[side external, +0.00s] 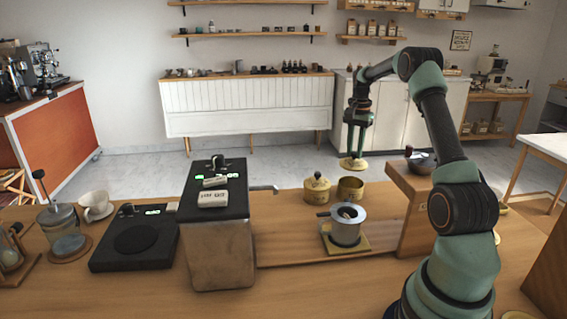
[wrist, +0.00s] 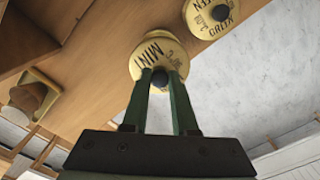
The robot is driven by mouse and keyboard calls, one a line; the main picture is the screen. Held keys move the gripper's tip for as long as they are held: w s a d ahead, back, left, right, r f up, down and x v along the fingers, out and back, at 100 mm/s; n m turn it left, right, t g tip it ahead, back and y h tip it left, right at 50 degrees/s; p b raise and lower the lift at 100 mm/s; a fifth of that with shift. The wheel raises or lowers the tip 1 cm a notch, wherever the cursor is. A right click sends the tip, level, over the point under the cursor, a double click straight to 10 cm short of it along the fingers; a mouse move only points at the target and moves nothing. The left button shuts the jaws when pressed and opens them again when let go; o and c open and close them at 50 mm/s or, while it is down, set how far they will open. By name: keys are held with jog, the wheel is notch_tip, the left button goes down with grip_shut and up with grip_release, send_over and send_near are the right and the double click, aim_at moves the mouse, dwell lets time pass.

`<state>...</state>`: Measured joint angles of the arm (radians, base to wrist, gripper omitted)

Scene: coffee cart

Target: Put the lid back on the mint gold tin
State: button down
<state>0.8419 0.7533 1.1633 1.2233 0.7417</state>
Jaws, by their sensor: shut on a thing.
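My gripper (side external: 355,151) is shut on the knob of a round, pale gold lid (side external: 353,164) and holds it in the air above the open gold tin. In the wrist view the lid (wrist: 150,49) reads "MINT", and its dark knob sits between my gripper's fingers (wrist: 160,76). The open gold tin (side external: 351,189) stands upright on the counter, a little below the lid and apart from it.
A lidded gold tin (side external: 317,190) stands just left of the open tin; its lid (wrist: 212,14) reads "GREEN" in the wrist view. A metal pot (side external: 346,229) sits on a yellow tile in front. A wooden box (side external: 415,215) stands to the right.

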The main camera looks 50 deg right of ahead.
aim_at(353, 160)
jog(key=shift+f, duration=2.9)
jog(key=shift+f, duration=0.15)
jog(key=shift+c, duration=0.7)
grip_release()
jog(key=shift+r, duration=3.5)
